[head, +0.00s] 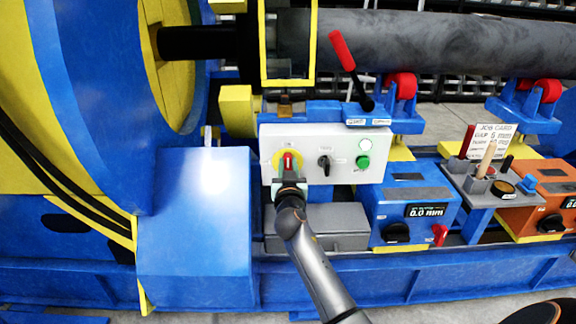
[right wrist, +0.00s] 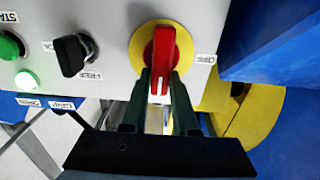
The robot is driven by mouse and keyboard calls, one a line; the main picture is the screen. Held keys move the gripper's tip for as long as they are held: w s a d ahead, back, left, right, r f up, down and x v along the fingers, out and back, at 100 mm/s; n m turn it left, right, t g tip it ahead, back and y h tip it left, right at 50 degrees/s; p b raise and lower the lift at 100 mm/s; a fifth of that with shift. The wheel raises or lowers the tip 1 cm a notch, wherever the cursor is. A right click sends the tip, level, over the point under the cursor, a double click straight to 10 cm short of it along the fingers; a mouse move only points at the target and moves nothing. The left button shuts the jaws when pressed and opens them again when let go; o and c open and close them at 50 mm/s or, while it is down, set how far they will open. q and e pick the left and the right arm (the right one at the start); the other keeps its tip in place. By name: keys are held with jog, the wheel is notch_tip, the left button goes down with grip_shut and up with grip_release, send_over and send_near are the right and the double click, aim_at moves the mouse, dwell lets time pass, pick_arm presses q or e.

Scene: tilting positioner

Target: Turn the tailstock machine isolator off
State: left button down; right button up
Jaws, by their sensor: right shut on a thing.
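The isolator is a red rotary handle (head: 288,161) on a round yellow plate (right wrist: 140,42), at the left end of a pale control box (head: 318,138). The handle (right wrist: 164,48) stands about vertical in both views. A label that seems to read OFF (right wrist: 206,59) sits beside the yellow plate, to its right in the right wrist view; the handle does not point at it. My right gripper (head: 288,182) reaches in from below in the head view. Its two fingers (right wrist: 160,88) are closed on the handle's sides. My left gripper is not in view.
The same box carries a black selector knob (head: 324,162), a white button (head: 366,144) and a green button (head: 363,161). A red-gripped lever (head: 342,52) rises above the box. A blue housing (head: 195,215) stands left, and a blue unit with a display (head: 408,200) right.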

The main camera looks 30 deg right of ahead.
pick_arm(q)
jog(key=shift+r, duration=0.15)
pick_arm(e)
grip_shut()
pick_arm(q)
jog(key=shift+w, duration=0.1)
pick_arm(e)
jog(key=shift+n, duration=0.5)
jog(key=shift+w+a+n, duration=0.1)
jog(key=shift+a+n, duration=0.05)
jog(key=shift+n, duration=0.45)
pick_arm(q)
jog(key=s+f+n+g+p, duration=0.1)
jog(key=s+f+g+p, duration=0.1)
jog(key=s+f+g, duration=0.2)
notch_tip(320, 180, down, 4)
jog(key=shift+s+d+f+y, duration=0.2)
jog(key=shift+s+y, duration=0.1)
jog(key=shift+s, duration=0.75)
pick_arm(e)
jog(key=n, duration=0.5)
jog(key=a+f+n, duration=0.1)
jog(key=n, duration=0.4)
jog(key=w+n, duration=0.1)
jog(key=n, duration=0.4)
jog(key=shift+a+f+n, duration=0.2)
jog(key=shift+f+n, duration=0.2)
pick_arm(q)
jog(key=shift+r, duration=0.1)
